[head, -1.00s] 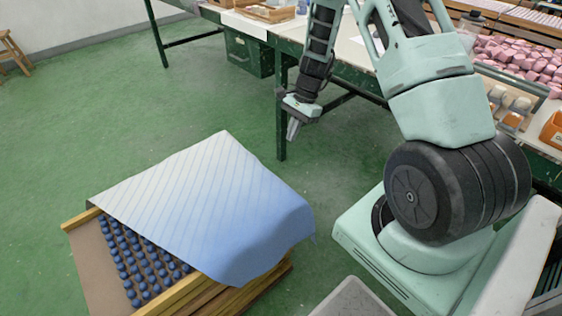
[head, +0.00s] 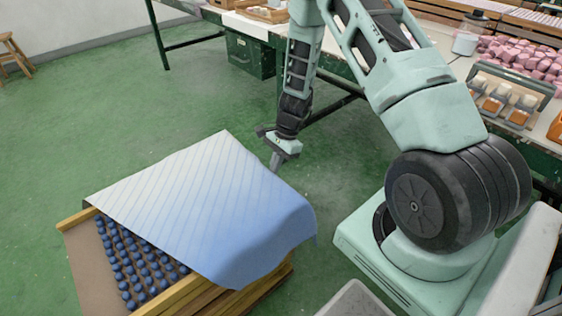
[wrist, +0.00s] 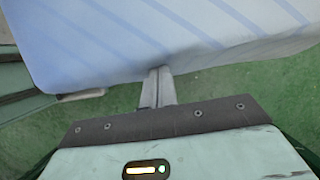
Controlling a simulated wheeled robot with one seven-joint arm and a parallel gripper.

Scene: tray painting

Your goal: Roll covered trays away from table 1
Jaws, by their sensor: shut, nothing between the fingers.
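A wooden tray (head: 82,250) with rows of small blue pieces (head: 130,262) sits at the lower left in the head view, on a stack of similar wooden trays (head: 245,292). A white-to-blue striped cloth (head: 205,205) covers most of it and leaves the left part bare. My gripper (head: 275,163) is shut and empty, pointing down by the far right edge of the cloth. In the wrist view my gripper's fingertips (wrist: 160,72) are at the edge of the cloth (wrist: 150,35); I cannot tell whether they touch it. Whatever carries the stack is hidden.
A wooden stool (head: 15,52) stands at far left. The green floor (head: 110,110) between is clear.

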